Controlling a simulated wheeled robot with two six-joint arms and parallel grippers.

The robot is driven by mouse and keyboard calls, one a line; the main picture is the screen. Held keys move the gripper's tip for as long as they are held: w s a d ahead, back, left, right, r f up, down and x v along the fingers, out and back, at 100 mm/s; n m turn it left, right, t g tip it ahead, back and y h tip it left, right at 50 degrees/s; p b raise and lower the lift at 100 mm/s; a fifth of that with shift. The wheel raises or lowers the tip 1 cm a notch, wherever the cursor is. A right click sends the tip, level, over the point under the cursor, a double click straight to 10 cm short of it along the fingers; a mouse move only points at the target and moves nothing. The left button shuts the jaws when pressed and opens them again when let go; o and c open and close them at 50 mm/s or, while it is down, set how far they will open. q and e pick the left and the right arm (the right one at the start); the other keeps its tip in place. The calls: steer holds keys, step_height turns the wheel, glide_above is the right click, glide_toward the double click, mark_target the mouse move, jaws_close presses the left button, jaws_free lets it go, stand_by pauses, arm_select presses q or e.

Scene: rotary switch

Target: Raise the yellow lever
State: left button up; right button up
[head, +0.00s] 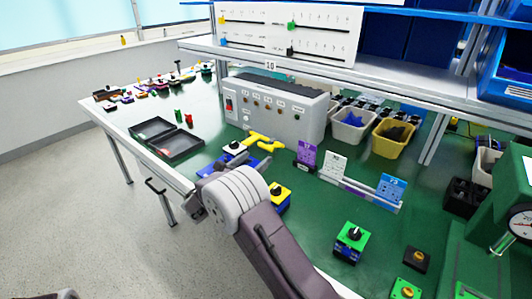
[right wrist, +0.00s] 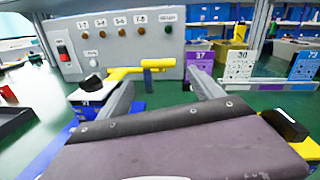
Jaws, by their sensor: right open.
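In the right wrist view the yellow lever (right wrist: 125,73) lies nearly level ahead of my right gripper (right wrist: 160,88). Its two fingers are spread and empty, with the lever beyond them and partly between them in the picture. Whether either finger touches it I cannot tell. In the head view my right wrist hides most of that gripper. My left gripper is not visible.
A grey control box (head: 275,108) stands behind the lever. A black open tray (head: 178,145) lies to the left. A yellow switch block (head: 280,195) and a green one (head: 351,238) are nearby. Upright cards (head: 332,164) and bins (head: 392,139) stand to the right.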

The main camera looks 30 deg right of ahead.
mark_target(269, 147)
steer(key=b+x, duration=0.1)
steer(key=x, duration=0.8)
steer(key=shift+w, duration=0.1)
steer(key=shift+c, duration=0.4)
